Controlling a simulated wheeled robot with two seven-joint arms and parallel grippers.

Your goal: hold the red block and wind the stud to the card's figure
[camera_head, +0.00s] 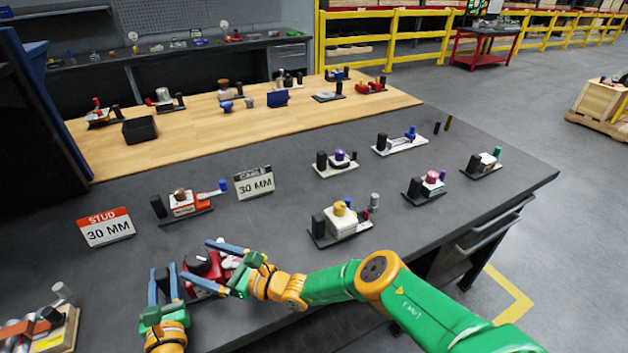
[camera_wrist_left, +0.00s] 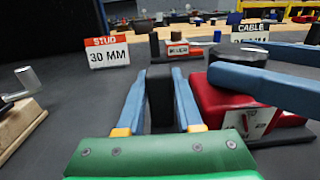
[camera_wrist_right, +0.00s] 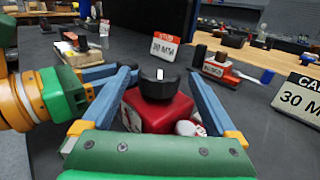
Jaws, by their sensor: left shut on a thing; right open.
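The red block (camera_head: 213,272) stands near the front of the dark bench, with a black knob (camera_head: 197,258) on top. A white mark shows on the knob (camera_wrist_right: 158,82) in the right wrist view. My left gripper (camera_head: 162,270) is shut on the black post (camera_wrist_left: 160,92) beside the red block. My right gripper (camera_head: 197,260) is open, its fingers on either side of the knob and apart from it in the right wrist view. The red-topped STUD card (camera_head: 106,229) reads 30 MM. A white gauge (camera_wrist_left: 255,122) on the block is too small to read.
A CABLE card (camera_head: 255,184), also reading 30 MM, stands behind. A red-and-white unit (camera_head: 185,206) with a blue-ended arm sits between the cards. A white unit with a yellow knob (camera_head: 341,222) stands to the right. A wooden block with a crank (camera_head: 58,335) is at the front left.

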